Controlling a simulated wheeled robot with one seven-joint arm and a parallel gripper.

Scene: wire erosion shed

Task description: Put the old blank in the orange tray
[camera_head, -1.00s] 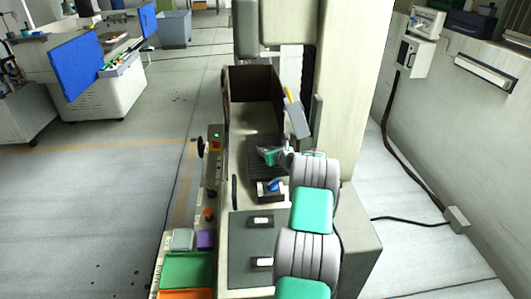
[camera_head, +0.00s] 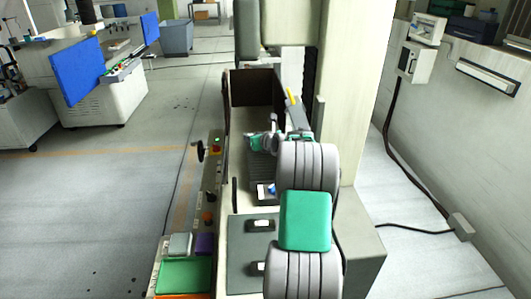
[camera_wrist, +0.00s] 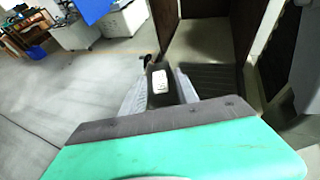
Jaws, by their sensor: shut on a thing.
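The wrist view shows my gripper (camera_wrist: 160,92) with its two grey fingers on either side of a dark block with a pale patch (camera_wrist: 160,78). The gripper is shut on this block, which appears to be the old blank. In the head view, my gripper (camera_head: 259,142) is over the dark slatted bed of the machine, and the block cannot be made out clearly. The orange tray (camera_head: 184,296) shows only as a strip at the bottom edge, nearer than the green tray and well away from my gripper.
A green tray (camera_head: 183,277) lies beyond the orange one, with grey and purple blocks (camera_head: 204,243) behind it. A grey plate (camera_head: 249,259) carries white-topped pieces. A dark-walled enclosure (camera_head: 257,88) and a pale machine column (camera_head: 345,100) stand close to my arm. The left floor is open.

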